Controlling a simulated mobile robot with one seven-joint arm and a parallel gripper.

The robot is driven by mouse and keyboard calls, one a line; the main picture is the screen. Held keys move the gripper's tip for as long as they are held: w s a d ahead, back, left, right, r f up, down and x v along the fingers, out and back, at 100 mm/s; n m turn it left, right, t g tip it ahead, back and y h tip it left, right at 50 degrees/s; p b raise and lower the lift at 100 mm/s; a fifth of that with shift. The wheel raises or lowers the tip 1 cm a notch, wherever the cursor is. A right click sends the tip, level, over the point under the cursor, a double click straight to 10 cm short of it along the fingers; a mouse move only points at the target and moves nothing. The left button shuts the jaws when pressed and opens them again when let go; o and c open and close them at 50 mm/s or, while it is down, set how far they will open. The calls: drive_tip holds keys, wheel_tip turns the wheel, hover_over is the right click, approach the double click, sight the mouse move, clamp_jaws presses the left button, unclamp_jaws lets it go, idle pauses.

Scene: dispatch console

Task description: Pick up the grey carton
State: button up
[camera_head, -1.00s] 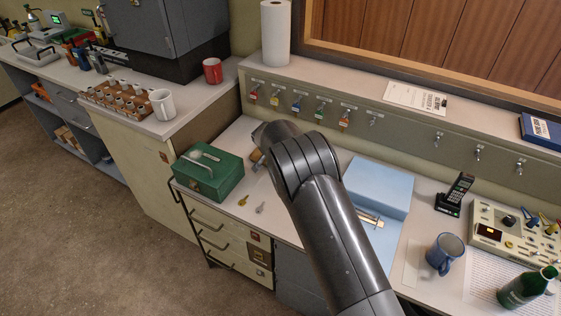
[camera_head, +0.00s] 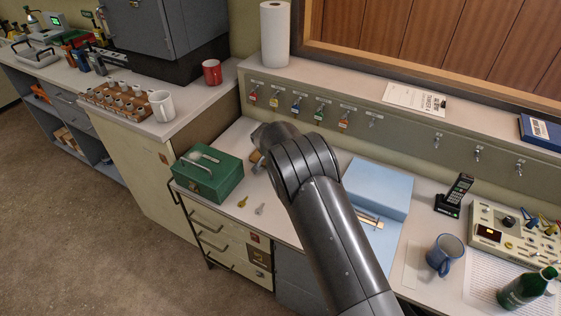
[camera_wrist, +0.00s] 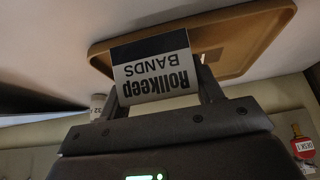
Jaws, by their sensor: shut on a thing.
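The grey carton (camera_wrist: 155,72) shows in the wrist view, pale grey with a dark band and the upside-down print "Rollkeep BANDS". My gripper (camera_wrist: 160,82) is shut on it, with one finger at each side. A tan tray (camera_wrist: 240,42) lies behind the carton in this view. I cannot tell whether the carton touches the tray. In the head view my arm hides the carton and the gripper; only a small tan edge of the tray (camera_head: 255,157) shows left of the arm.
A green cash box (camera_head: 210,178) with a spoon on its lid stands left of my arm, with two small keys on the counter. A light blue box (camera_head: 378,187) stands close to the right. Farther right are a blue mug (camera_head: 444,255) and a handset (camera_head: 455,194).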

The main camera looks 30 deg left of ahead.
drive_tip(key=shift+r, duration=0.15)
drive_tip(key=r, duration=0.2)
drive_tip(key=d+r, duration=0.1)
drive_tip(key=r, duration=0.1)
drive_tip(key=shift+w+r, duration=0.1)
drive_tip(key=shift+r, duration=0.15)
drive_tip(key=w+d+r+n+t+y, duration=0.1)
drive_tip(key=w+d+r+n+y, duration=0.1)
drive_tip(key=d, duration=0.4)
drive_tip(key=w+d+r+n+y, duration=0.1)
drive_tip(key=w+d+r+n, duration=0.15)
drive_tip(key=d, duration=0.35)
drive_tip(key=s+a+f+n+y, duration=0.1)
drive_tip(key=a, duration=0.3)
drive_tip(key=s+a+f+n+y, duration=0.1)
drive_tip(key=a+f+n, duration=0.1)
drive_tip(key=a, duration=0.3)
drive_tip(key=s+a+f+n+y, duration=0.1)
drive_tip(key=a+f+y, duration=0.1)
drive_tip(key=a, duration=0.2)
drive_tip(key=shift+a+f+n, duration=0.2)
drive_tip(key=shift+n, duration=0.05)
drive_tip(key=shift+f, duration=2)
